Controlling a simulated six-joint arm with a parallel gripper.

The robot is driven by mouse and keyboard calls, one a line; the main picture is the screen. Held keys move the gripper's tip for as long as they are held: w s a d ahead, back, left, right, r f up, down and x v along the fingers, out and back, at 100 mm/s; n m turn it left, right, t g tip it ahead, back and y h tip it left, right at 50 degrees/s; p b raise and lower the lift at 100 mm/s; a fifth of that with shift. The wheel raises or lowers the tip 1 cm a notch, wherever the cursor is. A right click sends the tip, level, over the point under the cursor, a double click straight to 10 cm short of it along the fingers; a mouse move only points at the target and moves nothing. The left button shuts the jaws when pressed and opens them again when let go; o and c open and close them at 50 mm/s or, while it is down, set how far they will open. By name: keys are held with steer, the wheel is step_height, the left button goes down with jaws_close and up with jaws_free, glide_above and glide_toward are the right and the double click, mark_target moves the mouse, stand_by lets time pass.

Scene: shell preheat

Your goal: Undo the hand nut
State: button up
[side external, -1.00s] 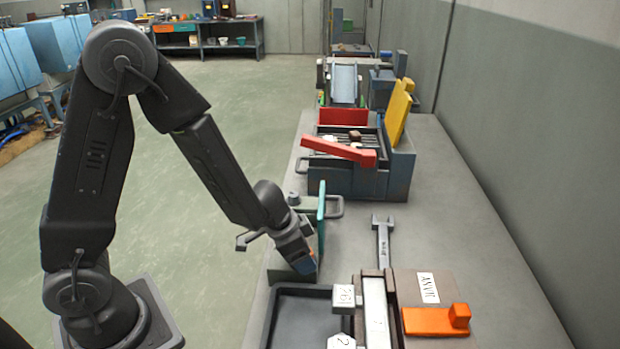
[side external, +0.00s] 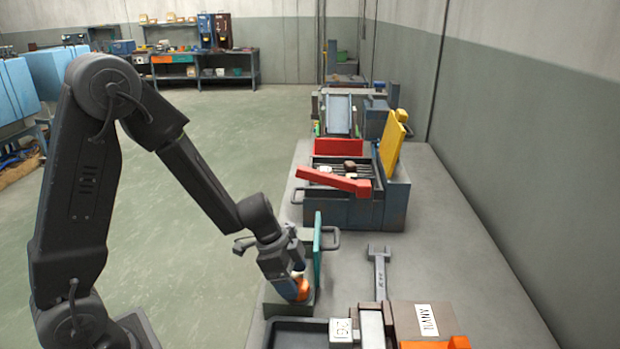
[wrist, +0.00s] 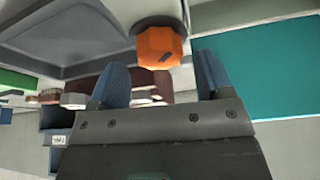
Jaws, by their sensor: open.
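An orange hand nut (wrist: 160,46) sits ahead of my open fingers in the wrist view, beyond their tips and toward the top of the picture. In the side view the orange nut (side external: 301,291) is partly covered by my gripper (side external: 290,284), close beside the upright teal plate (side external: 317,242). In the wrist view my gripper (wrist: 152,80) has its two blue fingers apart with nothing between them. The teal plate (wrist: 270,65) fills the right of that view. Whether the fingers touch the nut cannot be told from the side view.
A dark tray (side external: 290,333) lies in front, beside the block labelled ANVIL (side external: 426,320). A wrench (side external: 379,268) lies on the bench to the right. A grill-like box (side external: 345,210) with a red bar (side external: 335,181) stands behind.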

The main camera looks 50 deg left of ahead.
steer(key=v, duration=1.1)
steer(key=w+d+r+n+t+y, duration=0.3)
steer(key=w+d+r+n+t, duration=0.25)
steer(key=w+n, duration=0.45)
steer(key=s+d+f+n+g+y, duration=0.25)
steer(key=s+f+n+g, duration=0.25)
steer(key=s+n, duration=0.45)
steer(key=shift+m+y, duration=0.45)
steer(key=shift+m, duration=0.3)
steer(key=x, duration=1.3)
steer(key=shift+s+a+f, duration=0.25)
steer(key=shift+a+f, duration=0.15)
steer(key=shift+a, duration=0.05)
steer(key=m+t+h, duration=0.1)
steer(key=m, duration=0.1)
steer(key=shift+w+m, duration=0.1)
steer(key=shift+m, duration=0.3)
steer(key=shift+d+r, duration=0.15)
steer(key=s+d+r+m+t+h, duration=0.1)
steer(key=d+r+t+h, duration=0.1)
steer(key=r, duration=0.7)
steer(key=s+d+r+m+t+h, duration=0.1)
steer(key=d+r+m+t+h, duration=0.1)
steer(key=r, duration=0.8)
steer(key=s+d+r+m+t+h, duration=0.1)
steer(key=d+r+t+h, duration=0.1)
steer(key=r, duration=0.8)
steer(key=shift+s+d+r+m+h, duration=0.2)
steer(key=shift+s+d+m+h, duration=0.15)
steer(key=shift+d, duration=0.4)
